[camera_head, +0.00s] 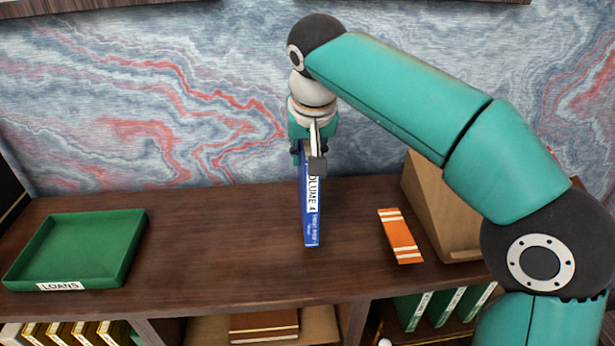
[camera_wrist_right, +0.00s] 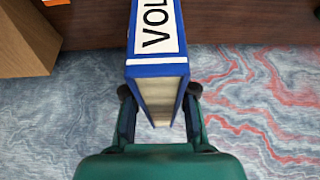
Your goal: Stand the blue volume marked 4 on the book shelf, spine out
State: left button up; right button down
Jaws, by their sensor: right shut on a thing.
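The blue volume marked 4 (camera_head: 311,215) is upright above or on the middle of the desk top, its labelled spine toward the head camera. In the right wrist view the blue book (camera_wrist_right: 157,60) shows its white label and page edges. My right gripper (camera_head: 309,155) is shut on the book's upper, far end; its two fingers (camera_wrist_right: 160,108) press on either side of the covers. I cannot tell whether the book touches the desk. My left gripper is not in view.
A green tray labelled LOANS (camera_head: 75,250) lies at the left. An orange striped book or card (camera_head: 400,236) lies right of the volume, by a brown wooden stand (camera_head: 430,205). Below the desk edge, shelf bays hold several yellowish books, brown books (camera_head: 264,322) and green books (camera_head: 445,305).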

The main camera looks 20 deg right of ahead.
notch_tip(320, 180, down, 4)
jog(key=b, duration=0.3)
jog(key=shift+b, duration=0.4)
jog(key=shift+f, duration=0.1)
jog(key=c, duration=1.3)
grip_release()
jog(key=o, duration=0.4)
